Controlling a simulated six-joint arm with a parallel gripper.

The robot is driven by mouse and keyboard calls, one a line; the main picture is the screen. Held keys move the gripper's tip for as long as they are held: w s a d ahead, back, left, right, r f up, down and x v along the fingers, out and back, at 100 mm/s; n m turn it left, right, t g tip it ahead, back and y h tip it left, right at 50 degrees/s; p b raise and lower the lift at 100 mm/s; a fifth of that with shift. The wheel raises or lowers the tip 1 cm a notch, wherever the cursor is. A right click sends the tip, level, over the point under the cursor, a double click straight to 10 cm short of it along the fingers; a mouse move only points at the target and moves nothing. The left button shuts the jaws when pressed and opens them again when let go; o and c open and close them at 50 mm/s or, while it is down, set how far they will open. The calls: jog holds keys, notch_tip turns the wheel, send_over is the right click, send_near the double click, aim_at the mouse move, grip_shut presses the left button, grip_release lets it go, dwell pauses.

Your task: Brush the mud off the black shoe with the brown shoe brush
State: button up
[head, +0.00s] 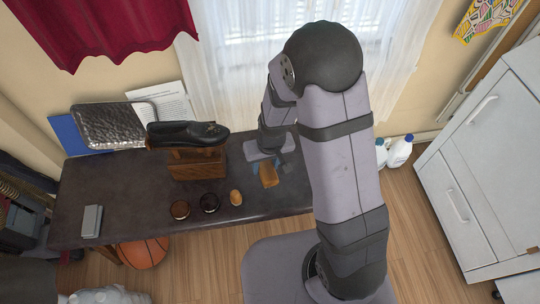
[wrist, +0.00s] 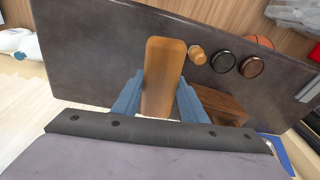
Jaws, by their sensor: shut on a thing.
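The black shoe (head: 180,134) lies on top of a wooden box-like stand (head: 198,165) on the dark table, with its toe toward the right. Small brown patches, apparently mud, show on the toe end. My gripper (head: 266,167) is to the right of the shoe and stand, low over the table. It is shut on the brown shoe brush (head: 269,178). In the wrist view the brush (wrist: 163,70) stands out between the blue fingers of my gripper (wrist: 160,98). The stand also shows there (wrist: 218,103); the shoe is not visible in that view.
Two round tins (head: 180,210) (head: 210,202) and a small tan object (head: 235,197) lie in front of the stand. A grey box (head: 92,220) is at the table's left. A metal tray (head: 110,125) leans behind the shoe. The table between has bare room.

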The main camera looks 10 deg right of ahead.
jog(key=w+a+r+m+y+p, duration=0.1)
jog(key=w+a+r+m+p, duration=0.1)
jog(key=w+a+r+p, duration=1)
jog(key=shift+w+a+r+m, duration=0.15)
jog(key=shift+w+r+m, duration=0.15)
jog(key=shift+w+r, duration=1)
jog(key=shift+w+f, duration=0.2)
jog(key=shift+f, duration=0.15)
jog(key=shift+s+b+x, duration=0.2)
jog(key=shift+b+x, duration=0.95)
jog(key=shift+x, duration=0.4)
jog(key=shift+s+b+x, duration=0.25)
jog(key=shift+b+x, duration=0.9)
jog(key=shift+x, duration=0.35)
jog(key=shift+b+x, duration=0.45)
jog(key=shift+x, duration=0.35)
jog(key=shift+w+r, duration=0.15)
jog(key=shift+w, duration=0.55)
